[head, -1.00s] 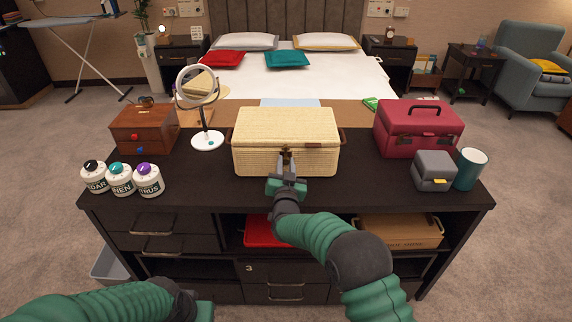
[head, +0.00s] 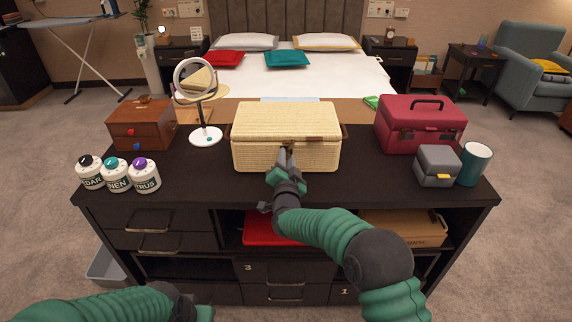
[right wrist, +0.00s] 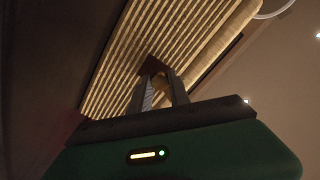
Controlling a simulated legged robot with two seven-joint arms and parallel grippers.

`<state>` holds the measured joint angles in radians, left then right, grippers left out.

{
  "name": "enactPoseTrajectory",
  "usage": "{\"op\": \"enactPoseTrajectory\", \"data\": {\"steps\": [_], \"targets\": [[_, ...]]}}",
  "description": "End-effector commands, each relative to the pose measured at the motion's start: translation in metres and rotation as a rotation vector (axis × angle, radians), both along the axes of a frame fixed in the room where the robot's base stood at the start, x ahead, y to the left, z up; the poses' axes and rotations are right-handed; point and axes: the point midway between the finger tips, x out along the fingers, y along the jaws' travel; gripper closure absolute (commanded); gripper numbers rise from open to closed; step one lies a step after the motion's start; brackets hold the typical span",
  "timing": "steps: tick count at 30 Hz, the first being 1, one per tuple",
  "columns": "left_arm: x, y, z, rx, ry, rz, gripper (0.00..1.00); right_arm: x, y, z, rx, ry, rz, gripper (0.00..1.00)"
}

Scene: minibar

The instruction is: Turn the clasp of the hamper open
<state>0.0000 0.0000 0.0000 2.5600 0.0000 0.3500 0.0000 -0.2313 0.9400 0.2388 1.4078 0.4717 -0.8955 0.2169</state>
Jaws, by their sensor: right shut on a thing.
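The hamper (head: 285,122) is a pale woven box with a shut lid and brown straps, standing on the dark cabinet top. Its clasp (right wrist: 160,79), a small yellowish piece on a brown patch, is at the middle of the front face; in the head view my right gripper mostly hides it. My right gripper (head: 290,154) points at the hamper front, its fingers shut on the clasp. The right wrist view shows the two grey fingers (right wrist: 161,90) on either side of it. My left arm is at the bottom left, with its fingers out of the picture.
A round mirror (head: 206,136) and a wooden box (head: 142,128) stand left of the hamper, with several labelled jars (head: 117,176) in front. A red case (head: 420,128), grey box (head: 437,165) and teal cup (head: 475,164) stand right. The cabinet top (head: 215,188) is clear before the hamper.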

Motion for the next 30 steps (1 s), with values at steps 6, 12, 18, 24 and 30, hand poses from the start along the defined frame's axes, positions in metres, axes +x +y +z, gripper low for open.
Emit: {"op": "enactPoseTrajectory", "data": {"steps": [6,12,18,24,30], "targets": [[0.000,0.000,-0.023,0.000,0.000,0.000,0.67,0.001,-0.003,-0.003,0.208,-0.004,-0.004,1.00],[0.000,0.000,-0.040,0.000,0.000,0.000,0.67,0.001,-0.004,-0.004,0.397,-0.002,-0.005,1.00],[0.000,0.000,-0.058,0.000,0.000,0.000,0.67,0.001,-0.004,-0.006,0.587,-0.002,-0.005,1.00],[0.000,0.000,-0.075,0.000,0.000,0.000,0.67,0.001,-0.004,-0.007,0.771,0.001,-0.006,1.00],[0.000,0.000,-0.090,0.000,0.000,0.000,0.67,0.001,-0.004,-0.007,0.927,0.003,-0.006,1.00]]}}
